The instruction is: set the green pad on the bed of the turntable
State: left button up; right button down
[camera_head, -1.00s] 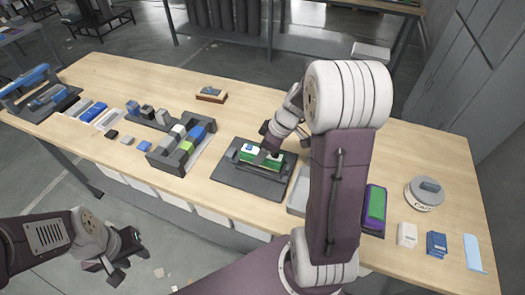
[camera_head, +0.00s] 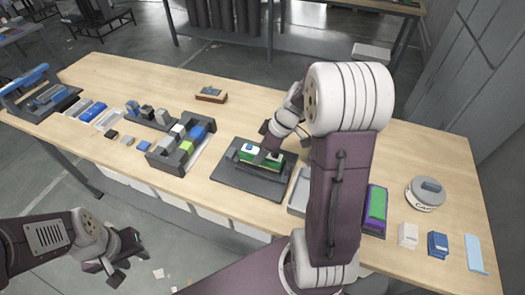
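A green piece with white parts (camera_head: 247,150) sits on a dark square platform (camera_head: 232,178) at the middle of the table; I take these for the green pad and the turntable, but cannot be sure. My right gripper (camera_head: 268,157) reaches down at the green piece, partly covering it. Its fingers are too small and dark to tell whether they hold it. Another green block (camera_head: 377,203) lies on a purple and dark holder (camera_head: 373,230) right of my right arm, partly hidden by it. My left gripper (camera_head: 122,258) hangs empty in front of the table, fingers apart.
A dark rack with coloured blocks (camera_head: 168,159) stands left of the platform. A grey tray (camera_head: 299,195) lies beside my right arm, which blocks part of the view. A round white item (camera_head: 424,196) and small boxes (camera_head: 437,244) stand at right. The back left tabletop is mostly clear.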

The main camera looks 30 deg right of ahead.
jog(key=shift+f+b, duration=0.95)
jog(key=shift+b, duration=0.6)
dwell(0.9)
jog(key=shift+c, duration=2.4)
grip_release()
jog(key=o, duration=0.3)
jog(key=shift+r, duration=0.15)
jog(key=shift+r+p, duration=2.6)
jog(key=shift+r, duration=0.85)
